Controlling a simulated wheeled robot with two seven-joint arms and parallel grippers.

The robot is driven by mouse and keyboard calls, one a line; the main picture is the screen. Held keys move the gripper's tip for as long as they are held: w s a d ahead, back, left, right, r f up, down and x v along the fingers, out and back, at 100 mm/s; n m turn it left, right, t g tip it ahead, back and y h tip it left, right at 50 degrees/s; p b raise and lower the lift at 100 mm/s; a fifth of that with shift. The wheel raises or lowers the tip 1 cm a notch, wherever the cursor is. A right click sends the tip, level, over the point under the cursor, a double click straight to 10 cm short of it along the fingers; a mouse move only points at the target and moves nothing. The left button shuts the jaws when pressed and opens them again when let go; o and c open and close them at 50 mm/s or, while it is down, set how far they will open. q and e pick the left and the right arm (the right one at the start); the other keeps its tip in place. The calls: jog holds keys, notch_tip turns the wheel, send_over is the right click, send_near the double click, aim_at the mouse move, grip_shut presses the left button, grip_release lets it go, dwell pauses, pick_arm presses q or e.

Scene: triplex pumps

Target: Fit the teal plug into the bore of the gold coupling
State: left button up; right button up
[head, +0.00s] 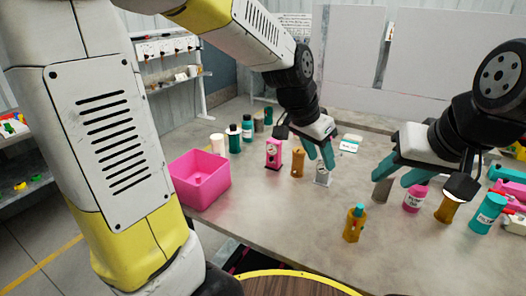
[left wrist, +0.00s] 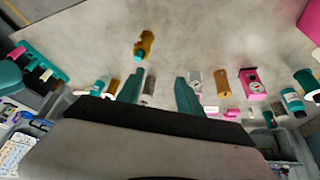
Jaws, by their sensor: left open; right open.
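The gold coupling (head: 353,228) stands upright on the table's front part, alone. The teal plug (head: 358,210) shows as a teal end at its top; how deep it sits in the bore I cannot tell. In the left wrist view the gold coupling (left wrist: 148,39) and teal plug (left wrist: 141,54) are beyond my fingertips, touching each other. My left gripper (head: 320,156) is open and empty, behind and left of the coupling, apart from it; its teal fingers also show in the left wrist view (left wrist: 160,84). My right gripper (head: 397,174) is open, behind and right of the coupling.
A pink open bin (head: 199,187) stands at the table's left. A pink pump (head: 273,153), a brown-gold cylinder (head: 297,163) and a grey-white gauge part (head: 322,176) are near my left gripper.

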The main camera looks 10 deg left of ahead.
pick_arm(q)
jog(key=s+a+r+n+t, duration=0.1)
jog(key=s+a+r+n, duration=0.1)
jog(key=s+a+n, duration=0.2)
jog(key=s+a+r+n+t+y, duration=0.1)
jog(key=s+a+r+n, duration=0.2)
jog(key=s+a, duration=0.5)
jog(key=a, duration=0.3)
jog(key=shift+s+r+n+t+y, duration=0.2)
jog(key=shift+s+n+t+y, duration=0.1)
jog(key=shift+s+n, duration=0.1)
